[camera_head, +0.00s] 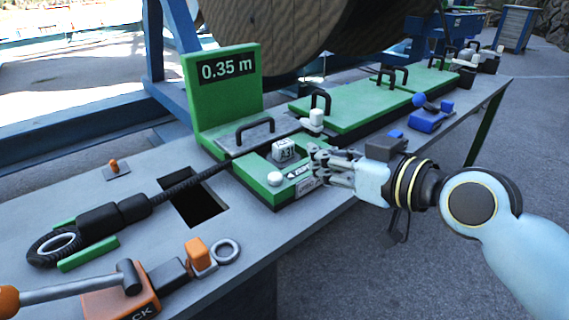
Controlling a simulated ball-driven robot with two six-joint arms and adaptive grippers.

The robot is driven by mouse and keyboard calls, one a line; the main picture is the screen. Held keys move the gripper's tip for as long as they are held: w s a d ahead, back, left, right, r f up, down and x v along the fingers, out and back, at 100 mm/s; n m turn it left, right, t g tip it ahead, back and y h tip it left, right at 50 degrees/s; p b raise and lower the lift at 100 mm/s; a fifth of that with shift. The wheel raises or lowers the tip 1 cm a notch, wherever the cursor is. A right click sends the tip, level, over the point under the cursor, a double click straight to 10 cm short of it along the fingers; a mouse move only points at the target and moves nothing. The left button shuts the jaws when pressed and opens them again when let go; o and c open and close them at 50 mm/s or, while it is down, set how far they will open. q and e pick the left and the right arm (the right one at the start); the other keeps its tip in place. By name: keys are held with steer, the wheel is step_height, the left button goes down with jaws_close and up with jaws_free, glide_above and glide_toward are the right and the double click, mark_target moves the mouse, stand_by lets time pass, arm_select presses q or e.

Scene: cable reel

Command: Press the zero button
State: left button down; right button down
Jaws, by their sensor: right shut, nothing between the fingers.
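A green measuring unit (262,192) stands on the grey bench, with an upright display (226,69) reading 0.35 m. A small round white button (275,178) sits on its front left part; I cannot read whether it is marked zero. A white block with dark characters (284,150) is behind it. My right gripper (318,166) is shut and empty, at the right end of the unit. Its fingers point left and partly hide the unit's label (303,187). I cannot tell whether they touch the unit. My left gripper is not in view.
A black cable (190,183) with a looped end runs through the unit. The bench has a square hole (195,204). An orange lever (75,292) is at the front left. Green plates with black handles (362,104) and a blue clamp (430,115) lie farther right. A wooden reel (275,35) stands behind.

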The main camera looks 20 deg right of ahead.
steer(key=shift+w, duration=0.1)
glide_above(275, 179)
steer(key=d, duration=0.1)
steer(key=f, duration=0.2)
steer(key=shift+d+f+b, duration=0.2)
steer(key=shift+f+b, duration=0.1)
steer(key=shift+f, duration=0.1)
step_height(275, 179, down, 3)
steer(key=shift+r+b, duration=0.15)
steer(key=shift+b, duration=0.2)
steer(key=shift+f, duration=0.5)
steer(key=shift+s, duration=0.2)
